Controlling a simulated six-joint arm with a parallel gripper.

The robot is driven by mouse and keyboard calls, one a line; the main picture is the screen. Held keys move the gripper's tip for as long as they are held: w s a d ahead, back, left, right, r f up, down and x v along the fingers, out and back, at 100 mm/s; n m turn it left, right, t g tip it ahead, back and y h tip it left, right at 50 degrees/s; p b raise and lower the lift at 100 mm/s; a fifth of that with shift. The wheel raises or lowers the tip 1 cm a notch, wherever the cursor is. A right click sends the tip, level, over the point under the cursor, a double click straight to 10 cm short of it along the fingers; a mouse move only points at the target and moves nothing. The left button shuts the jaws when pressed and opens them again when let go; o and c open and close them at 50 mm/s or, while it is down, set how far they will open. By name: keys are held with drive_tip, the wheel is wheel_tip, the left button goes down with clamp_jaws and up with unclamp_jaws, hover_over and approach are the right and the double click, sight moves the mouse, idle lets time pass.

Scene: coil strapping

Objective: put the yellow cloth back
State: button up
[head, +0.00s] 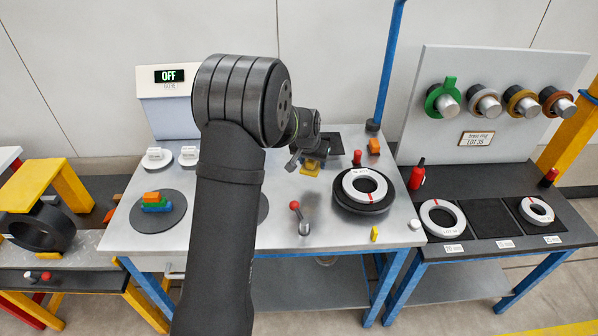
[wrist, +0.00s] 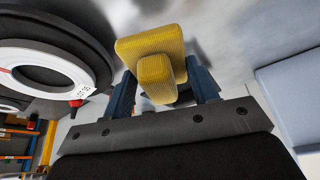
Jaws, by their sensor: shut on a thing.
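The yellow cloth (head: 311,168) shows just below my gripper (head: 307,160) in the head view, at the back middle of the grey table, in front of a black mat (head: 328,146). In the wrist view the cloth (wrist: 150,47) is a wide yellow pad with a raised grip. My gripper's blue fingers (wrist: 160,82) stand on both sides of that grip, shut on it. I cannot tell whether the pad touches the tabletop. My arm hides part of the table left of the cloth.
A white ring (head: 364,185) lies on a black turntable (head: 362,207) right of the cloth. A red-knobbed lever (head: 301,217) stands in front. An orange block (head: 374,146) and a red-topped item (head: 357,157) are close on the right. Colored blocks (head: 156,201) sit on a left disc.

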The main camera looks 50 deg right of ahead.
hover_over(299, 177)
wheel_tip(299, 177, down, 3)
drive_tip(key=shift+s+a+f, duration=0.1)
drive_tip(key=shift+f, duration=1.95)
drive_tip(key=shift+f, duration=0.2)
drive_tip(key=o, duration=1)
drive_tip(key=shift+o, duration=0.2)
drive_tip(key=v, duration=1.2)
drive_tip(key=shift+r, duration=0.2)
drive_tip(key=shift+f, duration=0.1)
